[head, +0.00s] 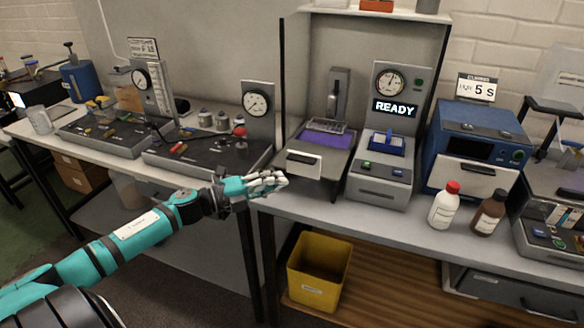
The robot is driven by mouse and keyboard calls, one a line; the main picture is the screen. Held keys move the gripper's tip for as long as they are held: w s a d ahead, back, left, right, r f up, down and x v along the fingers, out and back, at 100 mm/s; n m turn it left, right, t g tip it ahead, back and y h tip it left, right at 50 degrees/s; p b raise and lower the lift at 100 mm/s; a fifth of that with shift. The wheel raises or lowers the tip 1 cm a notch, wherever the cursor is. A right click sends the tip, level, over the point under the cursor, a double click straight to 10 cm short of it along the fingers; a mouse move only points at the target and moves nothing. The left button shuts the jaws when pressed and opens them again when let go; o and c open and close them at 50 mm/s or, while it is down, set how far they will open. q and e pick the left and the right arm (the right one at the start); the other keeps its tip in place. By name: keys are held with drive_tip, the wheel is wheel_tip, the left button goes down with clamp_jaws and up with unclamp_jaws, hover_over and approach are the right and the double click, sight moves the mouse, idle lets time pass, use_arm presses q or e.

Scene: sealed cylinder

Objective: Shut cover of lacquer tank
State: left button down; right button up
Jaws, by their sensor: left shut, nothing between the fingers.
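The lacquer tank seems to be the grey bench unit (340,171) with a purple area (322,140) showing at its top. A flat grey panel (331,158) with a dark handle and a white label lies in front of the purple area; I take it for the cover. A metal rack and an upright post stand at the back of the unit. My left gripper (284,181) is shut and empty, in front of the unit's lower left corner. I cannot tell whether it touches the unit. My right gripper is not in view.
Right of the tank stands a grey unit with a gauge and a READY display (395,107). Farther right are a blue oven (470,150), a white bottle (444,208) and a brown bottle (489,214). A yellow bin (318,272) sits below. Gauge stations stand left.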

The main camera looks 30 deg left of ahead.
use_arm(q)
drive_tip(key=w+p, duration=0.1)
drive_tip(key=w, duration=0.5)
drive_tip(key=shift+w+d, duration=0.15)
drive_tip(key=shift+d, duration=0.15)
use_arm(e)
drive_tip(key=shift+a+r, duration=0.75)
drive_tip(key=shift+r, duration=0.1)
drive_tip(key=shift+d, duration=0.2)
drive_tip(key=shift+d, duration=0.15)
